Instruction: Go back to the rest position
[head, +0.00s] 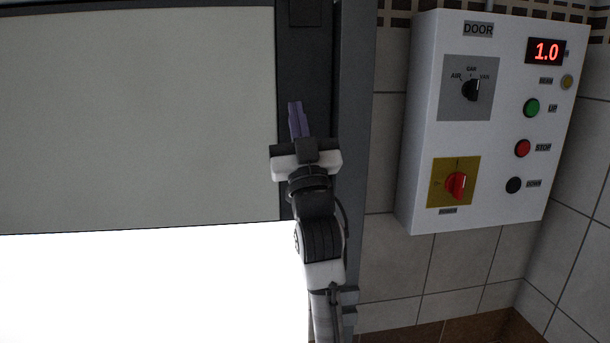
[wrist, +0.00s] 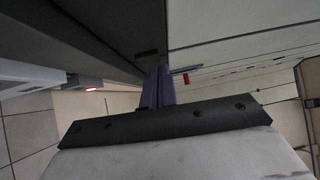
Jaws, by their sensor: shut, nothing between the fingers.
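My gripper (head: 296,106) shows in the middle of the head view, its purple fingers shut together and empty. It is held up in front of the dark door post, to the left of the control box and apart from it. In the wrist view my gripper (wrist: 160,72) also shows with its fingers side by side and nothing between them. My arm rises from the bottom of the head view, and part of it stands in front of the post.
A white door control box (head: 408,150) hangs on the tiled wall at right, with a red rotary switch (head: 456,185), buttons and a display reading 1.0. A large grey door panel (head: 130,120) fills the upper left, with a bright opening (head: 150,290) below it.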

